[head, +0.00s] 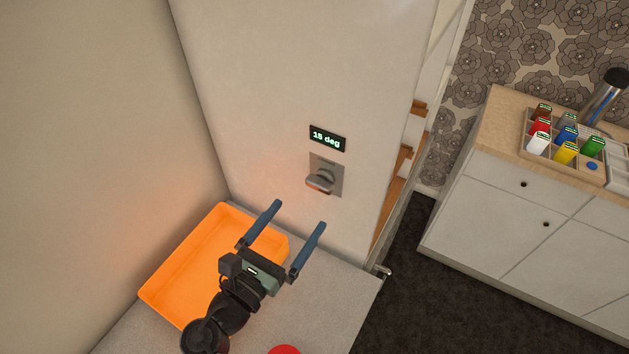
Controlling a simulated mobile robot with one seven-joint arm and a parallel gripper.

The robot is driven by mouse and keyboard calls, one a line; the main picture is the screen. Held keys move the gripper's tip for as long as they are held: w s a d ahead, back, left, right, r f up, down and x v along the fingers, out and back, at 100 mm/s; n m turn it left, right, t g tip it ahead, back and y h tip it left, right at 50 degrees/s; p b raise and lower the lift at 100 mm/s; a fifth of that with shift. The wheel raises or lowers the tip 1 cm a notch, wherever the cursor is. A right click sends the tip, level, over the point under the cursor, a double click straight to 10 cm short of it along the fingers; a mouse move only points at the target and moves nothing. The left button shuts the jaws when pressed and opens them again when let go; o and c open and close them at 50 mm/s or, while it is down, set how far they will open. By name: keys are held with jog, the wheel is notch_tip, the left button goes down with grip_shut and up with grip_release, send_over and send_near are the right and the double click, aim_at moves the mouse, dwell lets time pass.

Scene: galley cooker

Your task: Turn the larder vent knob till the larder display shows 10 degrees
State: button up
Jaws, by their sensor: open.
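The larder display (327,138) is a small black panel on the pale wall and reads "15 deg" in green. Below it the larder vent knob (320,180), a grey knob with a bar-like grip, sits on a square metal plate (327,163). My gripper (295,217) is open and empty, with two blue fingers pointing up toward the wall. It is below the knob in the picture and apart from it. The knob is in plain view and not covered by the fingers.
An orange tray (168,288) lies on the grey worktop (335,305), partly behind my gripper. A red round thing (284,350) shows at the bottom edge. On the right, a white cabinet (500,215) carries a compartment box (597,177) of coloured items. Dark floor (420,300) lies between.

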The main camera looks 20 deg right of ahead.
aim_at(317, 189)
jog(key=p+x, duration=0.1)
jog(key=x, duration=0.6)
jog(key=shift+w+d, duration=0.15)
jog(key=shift+w, duration=0.05)
jog(key=shift+w+d+f, duration=0.15)
jog(key=shift+w+d, duration=0.2)
jog(key=shift+w, duration=0.05)
jog(key=shift+c, duration=0.2)
jog(key=shift+s, duration=0.1)
jog(key=shift+c, duration=1.1)
jog(key=c, duration=1.1)
jog(key=shift+o, duration=0.2)
